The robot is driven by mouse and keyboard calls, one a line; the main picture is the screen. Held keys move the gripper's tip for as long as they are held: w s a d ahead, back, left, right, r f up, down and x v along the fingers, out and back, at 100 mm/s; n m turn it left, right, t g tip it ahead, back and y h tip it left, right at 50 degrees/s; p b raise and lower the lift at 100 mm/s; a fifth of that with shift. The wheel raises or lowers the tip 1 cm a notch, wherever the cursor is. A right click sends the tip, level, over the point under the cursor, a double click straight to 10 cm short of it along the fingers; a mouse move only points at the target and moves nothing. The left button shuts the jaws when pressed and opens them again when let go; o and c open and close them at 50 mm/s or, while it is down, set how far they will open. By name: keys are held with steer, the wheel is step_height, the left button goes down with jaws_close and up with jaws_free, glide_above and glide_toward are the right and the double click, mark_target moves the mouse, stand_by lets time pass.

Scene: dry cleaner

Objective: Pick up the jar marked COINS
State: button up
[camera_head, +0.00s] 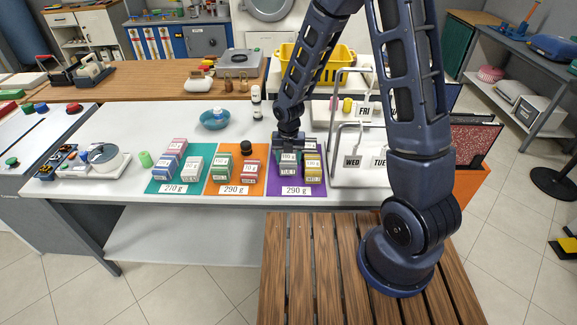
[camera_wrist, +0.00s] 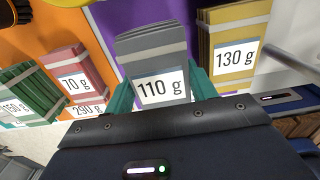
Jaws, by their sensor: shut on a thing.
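My gripper (camera_wrist: 162,88) has its two teal fingers on either side of a grey banded bundle marked 110 g (camera_wrist: 152,45) in the wrist view, shut on it. In the head view my gripper (camera_head: 288,146) is over the purple mat (camera_head: 279,187), with the grey bundle (camera_head: 288,170) below it. I cannot tell whether the bundle touches the mat. I can read COINS on no jar in either view. A small dark-topped container (camera_head: 246,147) stands at the back of the orange mat (camera_head: 221,185); no marking on it is readable.
A yellow bundle marked 130 g (camera_wrist: 234,40) stands close right of the held bundle. Red bundles (camera_wrist: 74,78) and green bundles (camera_wrist: 30,95) stand left. A blue bowl (camera_head: 215,119) sits behind. The counter's back left is clear.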

mark_target(289, 156)
steer(key=shift+f, duration=1.85)
steer(key=shift+f, duration=0.15)
steer(key=o, duration=1)
steer(key=shift+o, duration=0.2)
step_height(289, 156, up, 12)
steer(key=shift+r, duration=0.2)
